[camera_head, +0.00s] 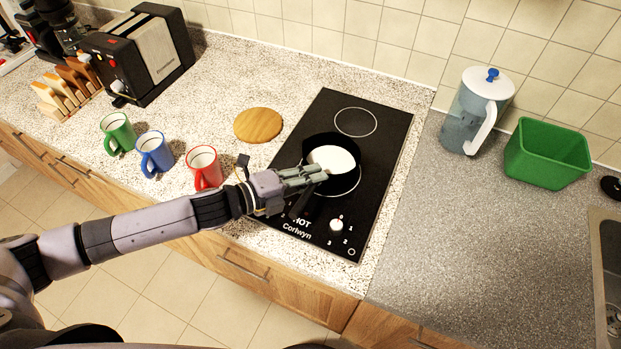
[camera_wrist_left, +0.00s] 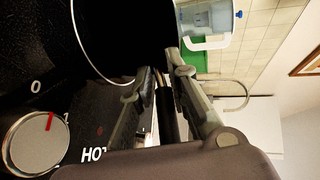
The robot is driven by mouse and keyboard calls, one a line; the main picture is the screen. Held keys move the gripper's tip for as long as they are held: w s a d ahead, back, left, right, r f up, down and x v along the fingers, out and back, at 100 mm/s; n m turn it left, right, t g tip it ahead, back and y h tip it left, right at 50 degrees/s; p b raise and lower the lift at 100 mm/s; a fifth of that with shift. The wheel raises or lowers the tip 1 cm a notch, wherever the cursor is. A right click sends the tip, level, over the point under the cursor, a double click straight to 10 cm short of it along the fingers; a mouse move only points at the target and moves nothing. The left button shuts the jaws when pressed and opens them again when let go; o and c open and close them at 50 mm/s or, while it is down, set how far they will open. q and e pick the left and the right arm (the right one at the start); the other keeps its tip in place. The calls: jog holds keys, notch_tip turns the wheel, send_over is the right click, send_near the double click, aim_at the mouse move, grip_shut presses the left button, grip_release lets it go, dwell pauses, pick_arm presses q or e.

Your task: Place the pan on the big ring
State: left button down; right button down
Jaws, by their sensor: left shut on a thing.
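The black pan (camera_head: 309,146) has a pale, bright inside and shows over the middle of the black hob (camera_head: 385,150). It covers most of the front ring (camera_head: 349,194), whose near arc shows below it. The back ring (camera_head: 376,122) is bare. I cannot tell whether the pan touches the hob. My left gripper (camera_head: 318,175) is shut on the pan's dark handle, which it partly hides. In the left wrist view, the handle (camera_wrist_left: 167,112) lies between the fingers (camera_wrist_left: 160,80), with the dark pan (camera_wrist_left: 130,30) beyond. My right gripper is not seen.
A red mug (camera_head: 203,167), blue mug (camera_head: 154,152) and green mug (camera_head: 117,132) stand left of the hob. A round wooden board (camera_head: 258,125) lies behind them. The hob knob (camera_head: 336,226) is at the front. A jug (camera_head: 467,118) and green bin (camera_head: 545,155) stand right.

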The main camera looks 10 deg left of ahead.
pick_arm(q)
jog(key=shift+s+f, duration=0.1)
jog(key=shift+f, duration=0.25)
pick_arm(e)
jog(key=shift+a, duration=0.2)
pick_arm(q)
jog(key=c, duration=1.9)
grip_release()
jog(key=shift+a+f, duration=0.1)
jog(key=shift+f, duration=0.1)
jog(key=o, duration=0.4)
jog(key=shift+r, duration=0.1)
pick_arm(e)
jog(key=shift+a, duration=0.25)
pick_arm(q)
jog(key=shift+r, duration=0.1)
